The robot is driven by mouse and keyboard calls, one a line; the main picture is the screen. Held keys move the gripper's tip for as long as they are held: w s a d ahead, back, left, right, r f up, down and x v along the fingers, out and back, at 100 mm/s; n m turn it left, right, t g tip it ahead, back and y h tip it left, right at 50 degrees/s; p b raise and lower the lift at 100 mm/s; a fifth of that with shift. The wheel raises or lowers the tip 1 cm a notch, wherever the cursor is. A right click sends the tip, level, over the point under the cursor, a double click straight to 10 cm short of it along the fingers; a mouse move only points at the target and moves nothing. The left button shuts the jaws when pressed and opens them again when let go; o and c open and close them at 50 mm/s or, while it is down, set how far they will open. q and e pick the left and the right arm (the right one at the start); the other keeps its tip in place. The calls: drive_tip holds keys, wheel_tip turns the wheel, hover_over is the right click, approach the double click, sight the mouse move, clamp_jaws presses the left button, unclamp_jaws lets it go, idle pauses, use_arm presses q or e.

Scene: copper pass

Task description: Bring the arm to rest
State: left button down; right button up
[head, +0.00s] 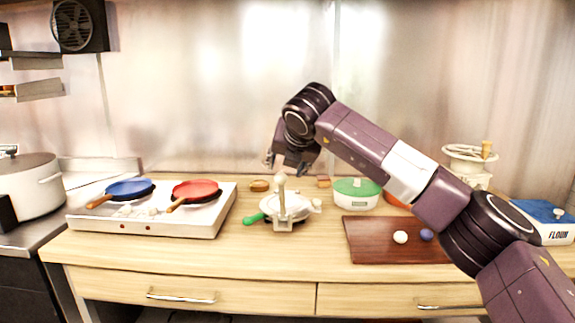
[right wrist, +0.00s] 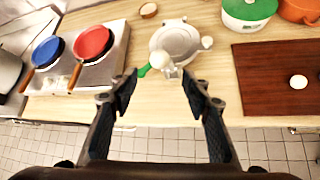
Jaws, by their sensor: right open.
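My right arm (head: 365,150) comes in from the right and reaches over the counter in the head view. My right gripper (head: 283,165) hangs in the air above the back of the counter. In the right wrist view the right gripper (right wrist: 160,88) has its fingers spread, with nothing held between them. A white press with a green handle (right wrist: 176,42) lies beyond the fingertips; it also shows in the head view (head: 287,207) below the gripper. My left gripper is in neither view.
A white stove (head: 205,222) with a blue pan (head: 130,189) and a red pan (head: 196,189) stands left. A brown board (head: 375,247) with two balls, a green-lidded pot (head: 357,186) and a flour box (head: 540,214) are right. Front counter is bare.

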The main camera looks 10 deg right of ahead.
drive_tip(key=shift+s+r, duration=0.4)
drive_tip(key=shift+s, duration=0.05)
drive_tip(key=shift+f, duration=0.1)
